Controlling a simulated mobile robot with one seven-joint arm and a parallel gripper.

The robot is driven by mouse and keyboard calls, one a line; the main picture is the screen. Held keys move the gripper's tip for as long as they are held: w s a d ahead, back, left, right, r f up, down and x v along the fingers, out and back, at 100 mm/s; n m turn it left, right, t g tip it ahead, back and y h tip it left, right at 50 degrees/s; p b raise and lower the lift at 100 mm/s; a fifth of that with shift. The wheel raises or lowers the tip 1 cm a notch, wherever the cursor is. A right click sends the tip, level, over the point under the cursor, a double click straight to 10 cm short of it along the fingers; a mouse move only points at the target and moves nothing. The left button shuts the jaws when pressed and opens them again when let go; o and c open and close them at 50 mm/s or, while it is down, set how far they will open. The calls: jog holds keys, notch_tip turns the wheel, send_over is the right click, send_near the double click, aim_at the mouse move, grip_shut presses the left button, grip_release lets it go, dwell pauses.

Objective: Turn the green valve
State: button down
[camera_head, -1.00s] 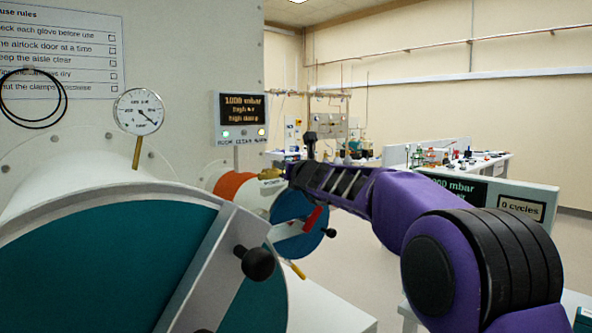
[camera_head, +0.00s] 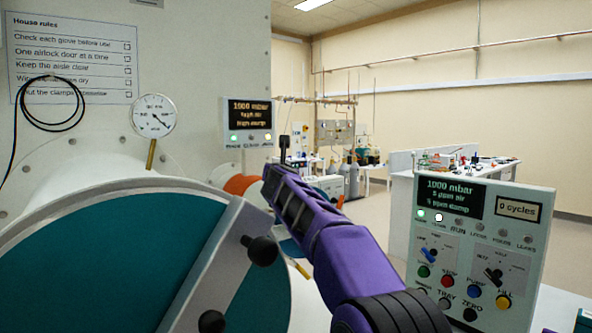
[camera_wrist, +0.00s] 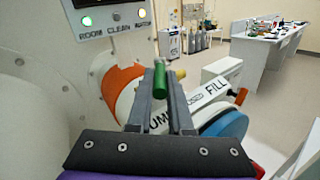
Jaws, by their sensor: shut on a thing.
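The green valve handle (camera_wrist: 162,79) shows in the wrist view as a short green bar between the fingers of my gripper (camera_wrist: 162,75). My gripper is shut on it. A white label plate (camera_wrist: 203,95) behind the fingers reads FILL at its right end and CLOSED in the middle, with PUMP partly covered at its left. In the head view my gripper (camera_head: 272,175) reaches in beside the orange band of a port, and the green handle is hidden there.
A large teal round door (camera_head: 110,255) with black knobs fills the left front. A control panel (camera_head: 478,250) with buttons stands at the right. In the wrist view a red lever (camera_wrist: 241,96) sits right of the label, above a blue round door (camera_wrist: 225,128).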

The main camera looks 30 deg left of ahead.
jog(key=shift+s+a+t+h, duration=0.1)
jog(key=shift+a+t+h, duration=0.05)
jog(key=shift+t+h, duration=0.2)
dwell(0.4)
jog(key=c, duration=0.8)
grip_release()
jog(key=shift+c, duration=0.2)
